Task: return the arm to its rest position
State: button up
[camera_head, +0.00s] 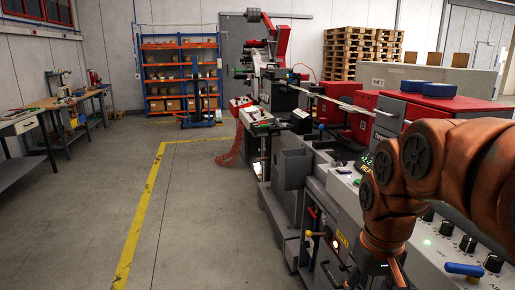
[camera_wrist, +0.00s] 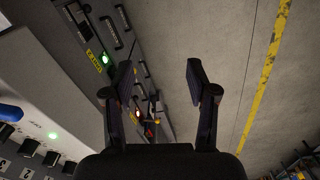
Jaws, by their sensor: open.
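My gripper (camera_wrist: 160,82) shows in the wrist view with its two dark fingers spread apart and nothing between them. It points past the side of the label rewinder (camera_wrist: 95,95) toward the concrete floor. In the head view my orange arm reaches in from the right edge and bends down over the front control panel of the label rewinder (camera_head: 318,200). The gripper itself is hardly visible there, at the bottom edge. The panel's black knobs (camera_head: 467,243) and blue handle (camera_head: 464,269) lie to the right of the arm.
Open concrete floor (camera_head: 200,225) with a yellow line (camera_head: 135,235) lies left of the machine. A workbench (camera_head: 50,112) stands at the left wall and an orange shelf rack (camera_head: 180,75) at the back. Stacked pallets (camera_head: 350,55) and a red cabinet (camera_head: 440,103) stand behind the machine.

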jog(key=s+a+f+g, duration=0.1)
jog(key=s+f, duration=0.3)
jog(key=s, duration=0.4)
jog(key=s+a+f+g, duration=0.1)
jog(key=s+f, duration=0.4)
jog(key=s, duration=0.3)
jog(key=shift+s, duration=0.4)
